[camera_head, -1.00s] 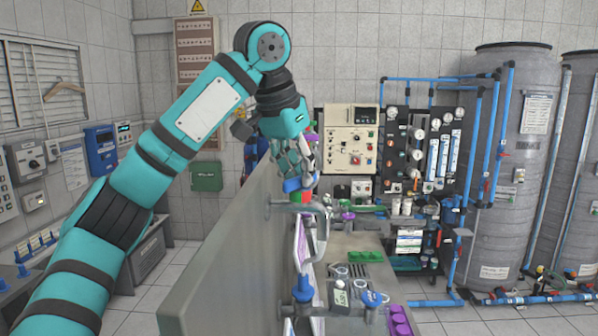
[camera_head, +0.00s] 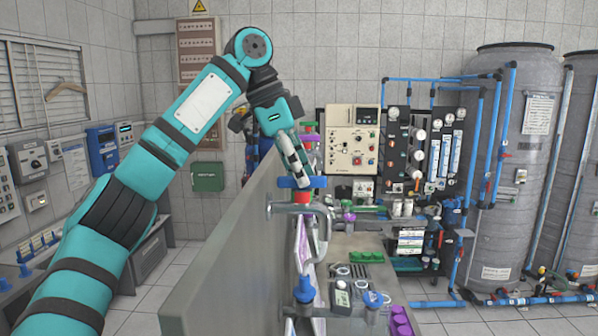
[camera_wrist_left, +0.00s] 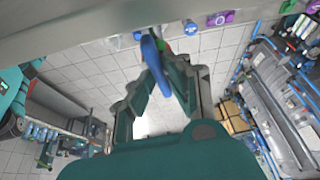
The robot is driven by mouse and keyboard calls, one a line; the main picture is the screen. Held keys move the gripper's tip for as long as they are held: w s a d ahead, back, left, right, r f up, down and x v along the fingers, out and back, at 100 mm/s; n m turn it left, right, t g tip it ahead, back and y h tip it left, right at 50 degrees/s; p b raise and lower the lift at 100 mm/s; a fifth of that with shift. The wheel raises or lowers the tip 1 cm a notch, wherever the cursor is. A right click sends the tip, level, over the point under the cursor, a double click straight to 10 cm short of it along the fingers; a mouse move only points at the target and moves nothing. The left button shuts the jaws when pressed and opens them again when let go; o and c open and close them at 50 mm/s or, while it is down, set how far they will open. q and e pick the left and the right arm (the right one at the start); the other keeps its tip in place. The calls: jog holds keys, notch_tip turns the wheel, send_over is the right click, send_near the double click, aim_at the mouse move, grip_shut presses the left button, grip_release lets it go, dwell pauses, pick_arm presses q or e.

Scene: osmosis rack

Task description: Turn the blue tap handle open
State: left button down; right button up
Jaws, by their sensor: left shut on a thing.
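The fingers cover part of the handle in the head view. My right gripper does not show.
A grey metal panel (camera_head: 225,240) runs along the left of the bench. A bent grey pipe (camera_head: 325,225) stands just in front of the valve. Another blue tap (camera_head: 304,289) is nearer the camera. A control box (camera_head: 352,140) stands behind.

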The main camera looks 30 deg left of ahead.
pick_arm(q)
jog(key=shift+m+g, duration=0.3)
jog(key=shift+m, duration=0.3)
jog(key=c, duration=1.3)
grip_release()
jog(key=shift+c, duration=0.2)
jog(key=v, duration=0.6)
jog(key=shift+r, duration=0.15)
jog(key=shift+a+r, duration=0.25)
jog(key=shift+r, duration=0.25)
jog(key=shift+s, duration=0.1)
